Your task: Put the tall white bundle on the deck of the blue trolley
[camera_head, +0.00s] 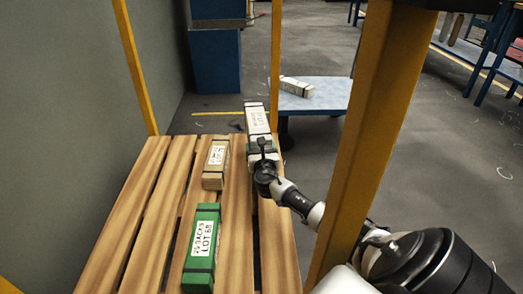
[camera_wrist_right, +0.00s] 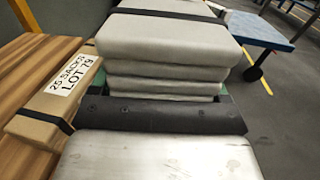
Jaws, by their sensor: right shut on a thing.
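The tall white bundle (camera_head: 256,114) has a printed label and a dark strap, and is at the far right edge of the wooden pallet. My right gripper (camera_head: 264,166) is shut on its near end. In the right wrist view the stacked pale layers of the white bundle (camera_wrist_right: 165,45) fill the middle, against the dark gripper part (camera_wrist_right: 160,115). Whether it is clear of the slats I cannot tell. The blue trolley (camera_head: 325,88) stands beyond the pallet; its deck also shows in the right wrist view (camera_wrist_right: 255,30). My left gripper is out of view.
Another pale bundle (camera_head: 297,87) lies on the trolley deck. A tan bundle (camera_head: 215,164) and a green bundle (camera_head: 202,248) lie on the pallet (camera_head: 148,195). A yellow post (camera_head: 365,130) rises beside my right arm; thinner posts stand at the far side.

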